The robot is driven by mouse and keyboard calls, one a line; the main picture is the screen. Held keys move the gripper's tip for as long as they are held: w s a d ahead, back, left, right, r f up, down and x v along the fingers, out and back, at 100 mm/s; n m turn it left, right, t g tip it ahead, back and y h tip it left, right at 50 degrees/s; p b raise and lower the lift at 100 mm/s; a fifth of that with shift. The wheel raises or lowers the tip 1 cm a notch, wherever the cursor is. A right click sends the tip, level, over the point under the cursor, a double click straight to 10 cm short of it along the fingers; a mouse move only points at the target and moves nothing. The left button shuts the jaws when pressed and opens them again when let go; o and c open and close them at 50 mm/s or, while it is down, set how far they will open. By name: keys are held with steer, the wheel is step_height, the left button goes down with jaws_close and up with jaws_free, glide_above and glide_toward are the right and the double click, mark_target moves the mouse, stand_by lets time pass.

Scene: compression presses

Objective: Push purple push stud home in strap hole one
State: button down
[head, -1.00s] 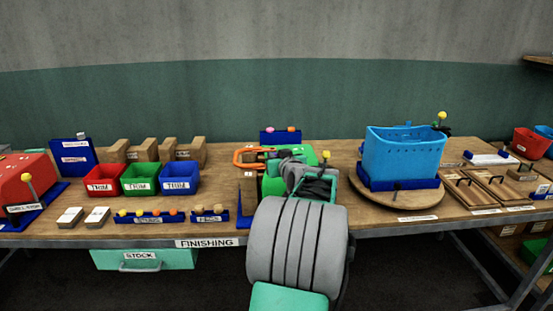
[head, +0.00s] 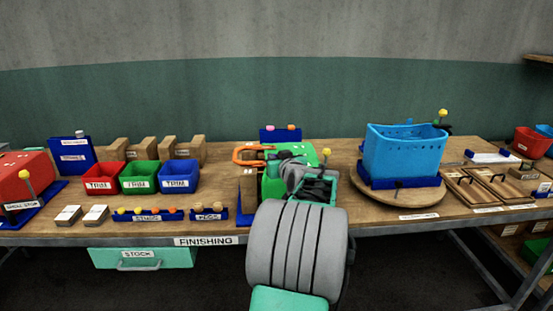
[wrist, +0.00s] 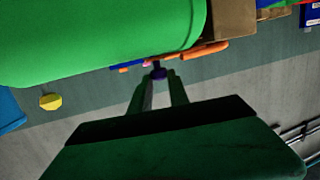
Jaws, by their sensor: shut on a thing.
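The purple push stud (wrist: 159,72) shows in the wrist view between my fingertips, its head just beyond them. My gripper (wrist: 158,82) is shut on it. In the head view my gripper is mostly hidden behind my own arm, close to a green body (head: 272,188) on the bench. In the wrist view this green body (wrist: 100,40) is large and close above the stud. An orange strap-like piece (wrist: 205,51) lies near the stud, just beyond it in the picture; contact cannot be told. The orange piece also shows in the head view (head: 240,155). Strap hole one cannot be made out.
A light blue bin (head: 403,155) stands on a round wooden turntable (head: 410,208) to the right. Red, green and blue trim bins (head: 180,178) and a blue studs rack (head: 147,217) are to the left. A blue stand (head: 280,137) is behind.

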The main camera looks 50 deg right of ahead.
steer(key=shift+f+b, duration=0.8)
steer(key=shift+b, duration=0.05)
steer(key=c, duration=1.2)
jaws_free()
steer(key=shift+o, duration=0.2)
steer(key=b+v, duration=0.1)
steer(key=v, duration=0.6)
steer(key=shift+s+a, duration=0.25)
steer(key=shift+s, duration=0.05)
steer(key=shift+a+r, duration=0.1)
